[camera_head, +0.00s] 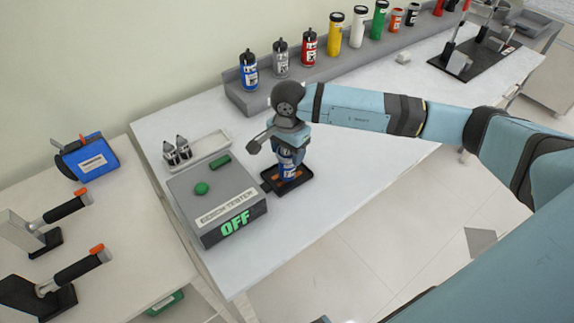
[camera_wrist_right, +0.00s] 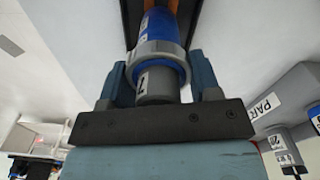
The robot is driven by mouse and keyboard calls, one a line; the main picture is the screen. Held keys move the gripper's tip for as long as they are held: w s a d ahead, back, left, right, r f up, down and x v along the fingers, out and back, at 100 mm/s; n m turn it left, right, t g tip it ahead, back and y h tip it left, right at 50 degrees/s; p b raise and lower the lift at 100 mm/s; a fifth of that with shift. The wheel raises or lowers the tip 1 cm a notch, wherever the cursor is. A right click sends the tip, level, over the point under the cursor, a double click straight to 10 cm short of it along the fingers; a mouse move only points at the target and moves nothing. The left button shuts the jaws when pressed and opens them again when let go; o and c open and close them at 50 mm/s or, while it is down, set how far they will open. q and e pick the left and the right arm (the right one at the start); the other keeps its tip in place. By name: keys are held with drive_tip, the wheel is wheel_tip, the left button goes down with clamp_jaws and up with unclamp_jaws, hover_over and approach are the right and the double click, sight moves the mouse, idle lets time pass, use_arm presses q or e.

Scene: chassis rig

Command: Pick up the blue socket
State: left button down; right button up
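The blue socket (camera_head: 289,168) is a blue cylinder with a white label and a grey collar. It stands upright over the small black tray (camera_head: 300,182) beside the bench tester, with my right gripper (camera_head: 287,150) coming down on it from above. In the right wrist view the blue socket (camera_wrist_right: 162,60) lies between the two fingers of my right gripper (camera_wrist_right: 160,82). The fingers sit against both sides of its grey collar, with no clear gap. Its lower end is partly hidden, so I cannot tell whether it touches the tray. My left gripper is not in view.
The grey bench tester (camera_head: 215,203) reads OFF and has a green button. A white tray (camera_head: 205,150) with small bottles lies behind it. A grey rack (camera_head: 240,97) holds several coloured bottles. A blue box (camera_head: 88,157) is on the left table. The white worktop right of my gripper is clear.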

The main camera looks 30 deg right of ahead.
drive_tip(key=c, duration=0.5)
drive_tip(key=shift+r, duration=0.1)
